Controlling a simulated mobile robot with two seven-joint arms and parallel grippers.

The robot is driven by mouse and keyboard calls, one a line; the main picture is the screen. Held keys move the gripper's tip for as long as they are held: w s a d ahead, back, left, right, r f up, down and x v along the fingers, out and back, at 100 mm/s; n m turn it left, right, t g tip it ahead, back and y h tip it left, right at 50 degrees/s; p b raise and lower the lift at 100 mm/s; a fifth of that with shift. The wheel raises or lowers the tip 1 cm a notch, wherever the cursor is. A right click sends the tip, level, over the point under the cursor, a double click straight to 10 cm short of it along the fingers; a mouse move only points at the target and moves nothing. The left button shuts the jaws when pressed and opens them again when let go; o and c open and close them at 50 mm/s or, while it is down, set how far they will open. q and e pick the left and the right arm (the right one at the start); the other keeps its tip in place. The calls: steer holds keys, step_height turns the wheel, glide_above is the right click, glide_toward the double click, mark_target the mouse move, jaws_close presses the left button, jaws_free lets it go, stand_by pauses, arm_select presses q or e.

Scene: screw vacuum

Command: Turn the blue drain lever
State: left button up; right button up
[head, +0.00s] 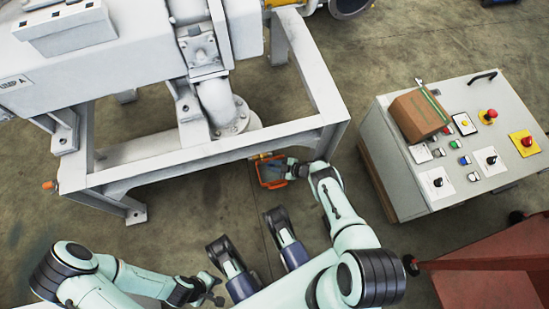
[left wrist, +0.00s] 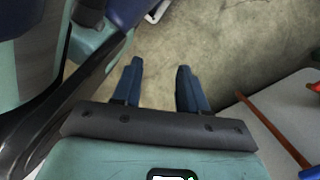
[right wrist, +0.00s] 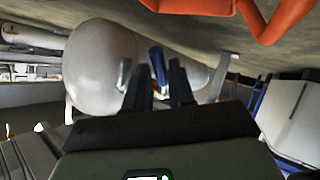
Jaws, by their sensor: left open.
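The blue drain lever (right wrist: 157,66) shows in the right wrist view as a short upright blue bar below a pale rounded pipe or vessel. My right gripper (right wrist: 158,78) is around it there, with one dark finger on each side. I cannot tell whether the fingers press on the lever. In the head view my right gripper (head: 291,168) is low by the front edge of the white machine, and the lever is not clear there. My left gripper (head: 212,290) is open and empty near my body; its two blue fingers (left wrist: 160,85) stand apart in the left wrist view.
An orange container (head: 286,183) sits under the white machine frame (head: 230,146), beside my right gripper. A control cabinet (head: 455,185) with buttons and a cardboard box (head: 418,115) on top stands to the right. A red-brown surface (head: 490,265) is at lower right.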

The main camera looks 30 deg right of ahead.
steer(key=shift+o, duration=0.9)
arm_select(q)
steer(key=w+d+r+t+p, duration=0.1)
steer(key=w+r+t+p, duration=0.2)
steer(key=w, duration=0.7)
step_height(320, 180, up, 4)
steer(key=shift+d+f+m+t+p, duration=0.15)
steer(key=shift+m+t+p, duration=0.2)
steer(key=shift+p, duration=0.8)
arm_select(e)
steer(key=v, duration=1.3)
steer(key=shift+r, duration=0.15)
arm_select(q)
steer(key=shift+w, duration=0.1)
arm_select(e)
steer(key=shift+s+d, duration=0.1)
